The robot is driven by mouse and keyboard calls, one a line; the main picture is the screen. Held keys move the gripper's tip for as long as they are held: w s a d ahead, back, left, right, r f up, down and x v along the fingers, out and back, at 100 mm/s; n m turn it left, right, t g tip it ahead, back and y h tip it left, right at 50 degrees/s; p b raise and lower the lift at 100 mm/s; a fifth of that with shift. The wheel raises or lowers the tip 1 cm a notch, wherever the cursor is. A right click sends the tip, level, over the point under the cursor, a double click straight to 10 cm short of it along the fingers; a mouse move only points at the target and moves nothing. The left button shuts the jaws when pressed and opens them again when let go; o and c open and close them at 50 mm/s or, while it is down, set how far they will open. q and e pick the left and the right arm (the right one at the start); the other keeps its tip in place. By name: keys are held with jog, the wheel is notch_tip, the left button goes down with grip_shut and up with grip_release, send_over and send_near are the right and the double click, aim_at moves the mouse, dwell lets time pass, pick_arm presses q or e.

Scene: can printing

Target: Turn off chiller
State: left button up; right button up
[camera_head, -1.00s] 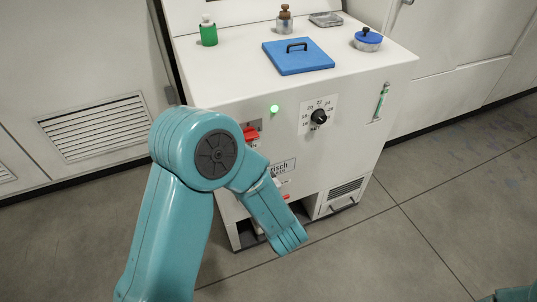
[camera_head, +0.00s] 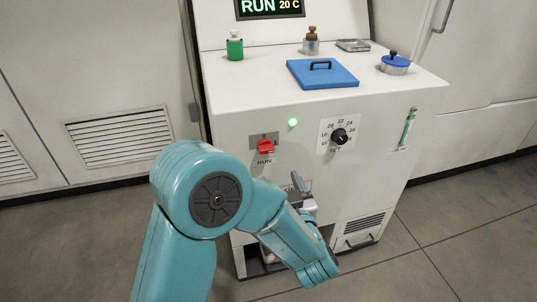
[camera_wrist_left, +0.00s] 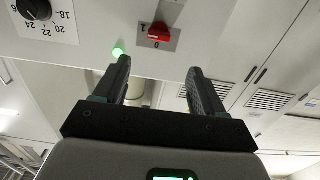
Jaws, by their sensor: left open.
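The white chiller (camera_head: 240,100) stands in front of me, and its display (camera_head: 270,6) reads RUN 20 C. A red switch (camera_head: 265,146) sits on a grey plate on its front, above a RUN label. A green lamp (camera_head: 293,122) is lit to the upper right of the switch. My left gripper (camera_head: 298,184) is partly hidden behind my arm, below and right of the switch in the head view. In the left wrist view, which is upside down, the open fingers (camera_wrist_left: 158,66) point toward the panel; the red switch (camera_wrist_left: 158,33) lies beyond the tips, apart from them.
A black temperature dial (camera_head: 339,136) sits right of the lamp. On top are a green bottle (camera_head: 235,46), a blue lid with a handle (camera_head: 322,75) and a blue-capped jar (camera_head: 395,65). A tube gauge (camera_head: 408,128) is on the right front. Grey floor is clear at right.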

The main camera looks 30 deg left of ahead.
aim_at(268, 151)
pick_arm(q)
jog(key=x, duration=1.2)
jog(key=shift+w+b, duration=0.25)
jog(key=shift+b, duration=0.15)
jog(key=c, duration=1.1)
